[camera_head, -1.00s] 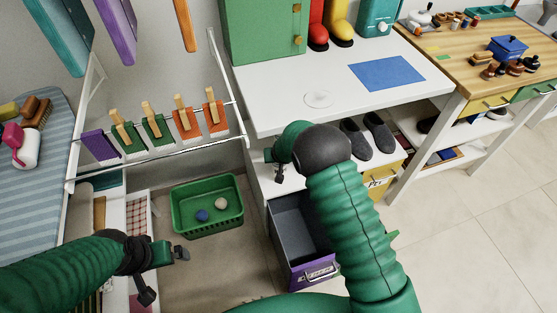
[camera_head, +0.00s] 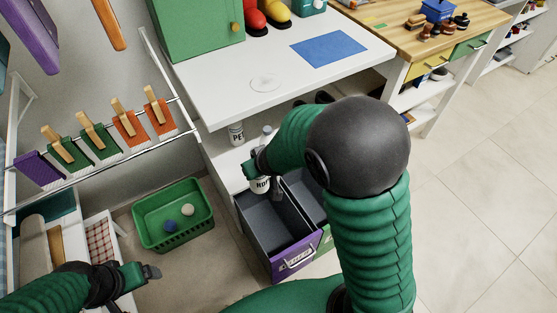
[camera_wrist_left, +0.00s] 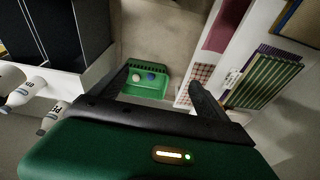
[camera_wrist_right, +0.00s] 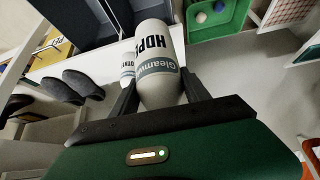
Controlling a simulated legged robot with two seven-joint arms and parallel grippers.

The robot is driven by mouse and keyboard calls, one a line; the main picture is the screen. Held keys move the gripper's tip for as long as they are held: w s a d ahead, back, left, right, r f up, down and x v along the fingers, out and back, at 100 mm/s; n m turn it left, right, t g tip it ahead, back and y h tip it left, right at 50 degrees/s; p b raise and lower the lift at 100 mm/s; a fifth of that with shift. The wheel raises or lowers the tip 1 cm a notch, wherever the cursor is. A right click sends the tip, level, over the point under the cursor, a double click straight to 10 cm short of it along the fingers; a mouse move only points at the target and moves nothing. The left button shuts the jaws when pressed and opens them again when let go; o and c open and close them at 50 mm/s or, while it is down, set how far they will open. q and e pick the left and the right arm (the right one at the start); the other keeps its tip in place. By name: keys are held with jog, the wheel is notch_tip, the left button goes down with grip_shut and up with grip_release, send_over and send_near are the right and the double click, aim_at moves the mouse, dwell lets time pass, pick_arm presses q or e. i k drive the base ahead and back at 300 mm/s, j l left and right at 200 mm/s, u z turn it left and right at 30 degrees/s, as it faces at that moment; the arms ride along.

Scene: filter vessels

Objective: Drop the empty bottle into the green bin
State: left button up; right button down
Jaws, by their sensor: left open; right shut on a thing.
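My right gripper (camera_head: 264,180) is shut on a white bottle (camera_head: 260,186) with dark lettering, above the back of an open purple-fronted bin (camera_head: 288,263). In the right wrist view the bottle (camera_wrist_right: 155,72) sits between the fingers, its label partly readable. To the right of the purple bin is an open bin with a green front (camera_head: 324,243), partly hidden by my right arm. A green basket (camera_head: 148,233) with two balls stands on the floor to the left. My left gripper (camera_head: 152,272) is open and empty, below the basket in the picture.
Other white bottles (camera_head: 236,134) stand on the shelf under the white table (camera_head: 225,98); one shows behind the held bottle in the right wrist view (camera_wrist_right: 127,68). Dark slippers (camera_wrist_right: 84,84) lie on that shelf. A rack with clothes-pegged cards (camera_head: 100,140) is at left.

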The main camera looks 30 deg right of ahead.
aim_at(310, 215)
jog(key=k+z, duration=0.2)
jog(key=z, duration=0.2)
jog(key=k+l+z, duration=0.2)
jog(key=z, duration=0.85)
jog(key=u, duration=0.9)
jog(key=i+l+u, duration=0.2)
jog(key=l, duration=0.2)
jog(key=l+u, duration=0.15)
jog(key=l, duration=0.3)
jog(key=i+l+u, duration=0.2)
jog(key=l, duration=0.25)
